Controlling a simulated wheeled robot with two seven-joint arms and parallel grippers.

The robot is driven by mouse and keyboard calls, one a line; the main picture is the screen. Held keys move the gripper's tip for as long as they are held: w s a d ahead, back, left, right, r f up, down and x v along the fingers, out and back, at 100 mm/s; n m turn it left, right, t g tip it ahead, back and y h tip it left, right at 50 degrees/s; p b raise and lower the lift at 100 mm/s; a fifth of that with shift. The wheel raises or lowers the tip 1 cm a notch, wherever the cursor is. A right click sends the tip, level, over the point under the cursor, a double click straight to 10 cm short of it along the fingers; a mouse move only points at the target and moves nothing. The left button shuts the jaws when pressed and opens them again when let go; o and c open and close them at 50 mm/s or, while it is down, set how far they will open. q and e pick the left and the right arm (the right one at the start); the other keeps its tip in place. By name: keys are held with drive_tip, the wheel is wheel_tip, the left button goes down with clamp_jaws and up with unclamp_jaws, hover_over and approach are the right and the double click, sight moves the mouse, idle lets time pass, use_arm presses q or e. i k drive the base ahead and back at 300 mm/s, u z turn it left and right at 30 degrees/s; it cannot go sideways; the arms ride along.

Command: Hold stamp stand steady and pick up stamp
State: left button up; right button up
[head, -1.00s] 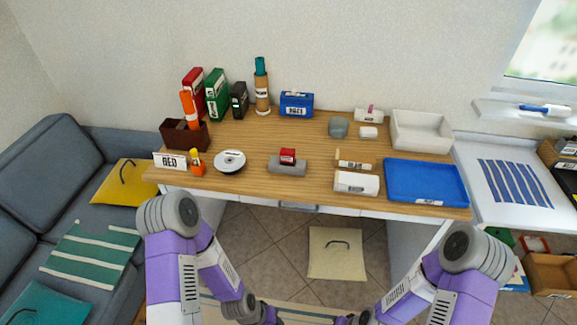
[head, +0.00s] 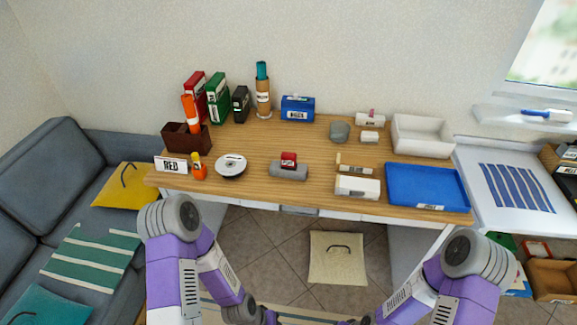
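A red stamp (head: 289,158) sits upright on a grey stamp stand (head: 289,172) near the front middle of the wooden desk (head: 262,147). My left arm comes in from the lower left and my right arm from the lower right. Both arms bend down below the desk's front edge, and their grippers are out of view at the bottom. Nothing of mine touches the stamp or the stand.
Left of the stand lie a disc spindle (head: 230,165), a small orange bottle (head: 198,168) and a RED sign (head: 171,165). Right of it are a white box (head: 357,187) and a blue tray (head: 427,186). A white bin (head: 421,136) stands behind the tray.

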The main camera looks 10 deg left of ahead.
sight(287, 160)
drive_tip(key=u, duration=2.2)
drive_tip(key=i, duration=1.2)
drive_tip(key=z, duration=2.5)
